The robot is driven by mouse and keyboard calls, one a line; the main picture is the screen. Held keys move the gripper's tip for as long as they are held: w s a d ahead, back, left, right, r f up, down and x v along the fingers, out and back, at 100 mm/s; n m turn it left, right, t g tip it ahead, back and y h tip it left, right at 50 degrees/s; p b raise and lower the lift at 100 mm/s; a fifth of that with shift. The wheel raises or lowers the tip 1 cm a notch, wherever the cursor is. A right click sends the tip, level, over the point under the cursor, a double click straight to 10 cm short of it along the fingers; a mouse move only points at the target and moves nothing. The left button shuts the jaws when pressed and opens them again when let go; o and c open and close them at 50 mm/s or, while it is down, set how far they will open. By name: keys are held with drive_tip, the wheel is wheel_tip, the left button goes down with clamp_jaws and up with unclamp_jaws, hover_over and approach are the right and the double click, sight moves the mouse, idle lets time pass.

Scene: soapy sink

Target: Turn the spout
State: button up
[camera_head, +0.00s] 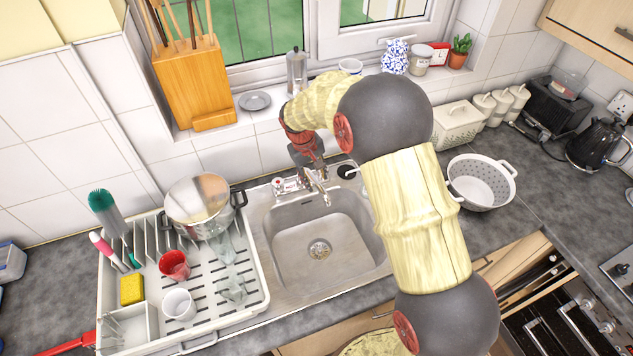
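The metal spout (319,187) of the tap stands behind the sink basin (298,246) and points forward over its back part. The tap's base and handle (285,185) show at the left of the spout. My gripper (313,166) reaches down from above, right behind and over the spout. Its fingers are small and dark here and overlap the tap, so I cannot tell whether they touch the spout or how far apart they are. My arm hides part of the counter to the right of the tap.
A white dish rack (255,292) with a steel pot (197,200), a red cup (174,265) and a white cup (179,304) stands left of the basin. A white colander (481,181) is on the right. A moka pot (296,72) and vase (395,57) stand on the sill.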

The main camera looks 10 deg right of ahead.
wheel_tip(320, 180, up, 9)
drive_tip(key=a, duration=0.1)
drive_tip(key=shift+s+a, duration=0.35)
